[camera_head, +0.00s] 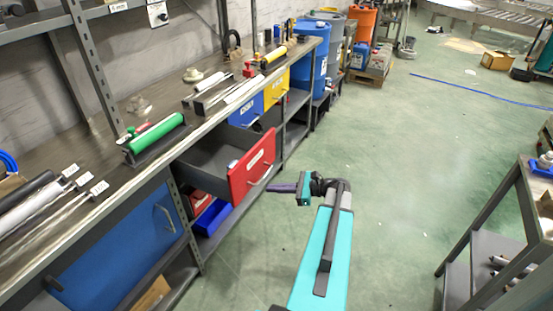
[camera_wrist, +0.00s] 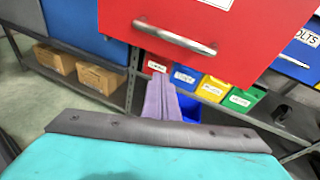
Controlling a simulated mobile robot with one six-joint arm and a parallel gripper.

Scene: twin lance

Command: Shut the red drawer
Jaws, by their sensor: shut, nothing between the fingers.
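The red drawer (camera_head: 252,166) is pulled well out from under the workbench, and its dark inside shows behind the red front. A small pale thing lies inside it. In the wrist view the red front (camera_wrist: 250,38) fills the upper right, with its metal handle (camera_wrist: 174,38) above my fingers. My gripper (camera_head: 270,188) is in front of the drawer, near the lower part of its front. Its purple fingers are shut together and empty, and they also show in the wrist view (camera_wrist: 160,80). I cannot tell whether the fingertips touch the front.
The blue drawer (camera_head: 122,245) to the left is shut. Blue and yellow drawers (camera_head: 276,91) lie further along the bench. Small coloured bins (camera_wrist: 212,88) sit on the shelf below. A cart (camera_head: 510,215) stands at right; the green floor between is clear.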

